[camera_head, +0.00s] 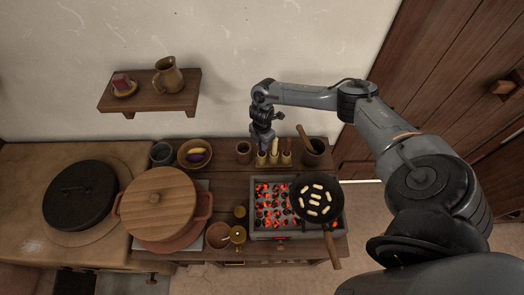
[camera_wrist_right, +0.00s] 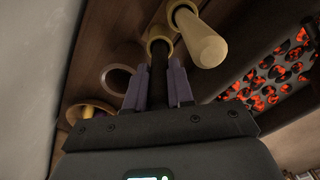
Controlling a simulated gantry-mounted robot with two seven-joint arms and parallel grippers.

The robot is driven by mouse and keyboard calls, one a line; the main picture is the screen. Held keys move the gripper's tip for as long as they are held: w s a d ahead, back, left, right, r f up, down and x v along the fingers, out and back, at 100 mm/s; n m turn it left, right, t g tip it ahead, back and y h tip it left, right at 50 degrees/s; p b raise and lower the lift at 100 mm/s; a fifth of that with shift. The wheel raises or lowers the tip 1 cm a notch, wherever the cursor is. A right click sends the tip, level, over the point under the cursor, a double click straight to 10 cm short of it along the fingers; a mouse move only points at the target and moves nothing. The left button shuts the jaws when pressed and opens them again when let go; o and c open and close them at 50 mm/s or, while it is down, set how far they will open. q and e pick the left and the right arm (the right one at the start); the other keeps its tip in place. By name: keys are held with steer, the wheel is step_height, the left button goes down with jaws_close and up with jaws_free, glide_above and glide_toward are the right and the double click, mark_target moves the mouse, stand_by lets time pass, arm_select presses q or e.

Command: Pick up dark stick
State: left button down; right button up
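The dark stick (camera_wrist_right: 158,75) stands in a gold-ringed holder in the right wrist view. In the head view my gripper covers most or all of it. My right gripper (camera_wrist_right: 158,88) has its purple-grey fingers on both sides of the stick, with no clear gap, and looks shut on it. In the head view the right gripper (camera_head: 264,138) points down over the left end of the small rack (camera_head: 273,163). A thick pale stick (camera_wrist_right: 200,38) stands in the neighbouring holder. My left gripper is not in view.
A brazier of glowing coals (camera_head: 268,207) with a frying pan (camera_head: 311,212) is close to the right. A brown cup (camera_head: 243,149) and a bowl of vegetables (camera_head: 181,160) are left of the rack. A pot with a wooden handle (camera_head: 314,152) is to its right.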

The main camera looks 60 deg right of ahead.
jaws_close()
